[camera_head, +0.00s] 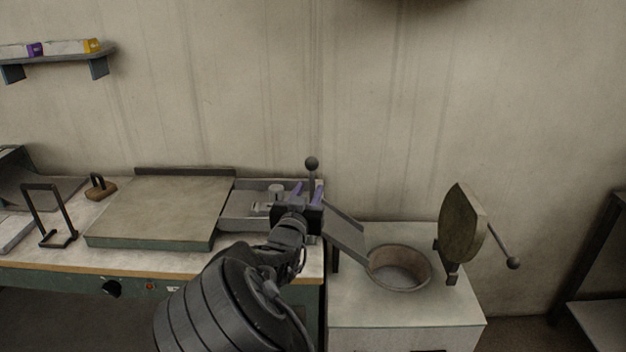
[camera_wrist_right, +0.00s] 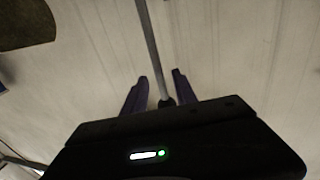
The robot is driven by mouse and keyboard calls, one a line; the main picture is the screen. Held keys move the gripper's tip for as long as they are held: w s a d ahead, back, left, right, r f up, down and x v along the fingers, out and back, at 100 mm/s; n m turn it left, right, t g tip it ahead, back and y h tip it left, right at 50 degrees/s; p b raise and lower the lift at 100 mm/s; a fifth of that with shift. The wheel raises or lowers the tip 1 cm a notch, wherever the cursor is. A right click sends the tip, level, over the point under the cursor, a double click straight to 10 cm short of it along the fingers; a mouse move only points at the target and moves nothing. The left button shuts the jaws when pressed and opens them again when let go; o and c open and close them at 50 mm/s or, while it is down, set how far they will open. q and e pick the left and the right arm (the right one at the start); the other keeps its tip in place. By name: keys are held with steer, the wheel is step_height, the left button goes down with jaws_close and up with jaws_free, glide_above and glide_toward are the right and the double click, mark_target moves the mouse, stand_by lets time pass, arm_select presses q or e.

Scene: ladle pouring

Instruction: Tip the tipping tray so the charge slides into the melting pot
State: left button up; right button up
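The tipping tray (camera_head: 238,204) is a grey metal tray on the bench, and it looks level. The charge (camera_head: 276,191), several small grey pieces, lies in it. A lever with a dark ball knob (camera_head: 311,163) stands upright at the tray's right end. My right gripper (camera_head: 308,190) is at this lever with its purple fingers apart. In the right wrist view the lever's rod (camera_wrist_right: 151,40) runs between the open fingers (camera_wrist_right: 160,78), with gaps visible on both sides. The melting pot (camera_head: 428,270) is a round opening in the cabinet top and looks empty. My left gripper is out of view.
A sloped chute (camera_head: 345,235) leads from the tray's right end to the pot. The pot's lid (camera_head: 462,222) stands open, its ball-ended handle pointing right. A flat plate (camera_head: 160,208) and a wire stand (camera_head: 48,215) are on the bench at left. A wall shelf (camera_head: 60,58) is upper left.

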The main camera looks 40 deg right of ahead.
steer(key=x, duration=0.6)
steer(key=shift+p, duration=0.4)
steer(key=shift+w+d, duration=0.15)
jaws_close()
stand_by(0.9)
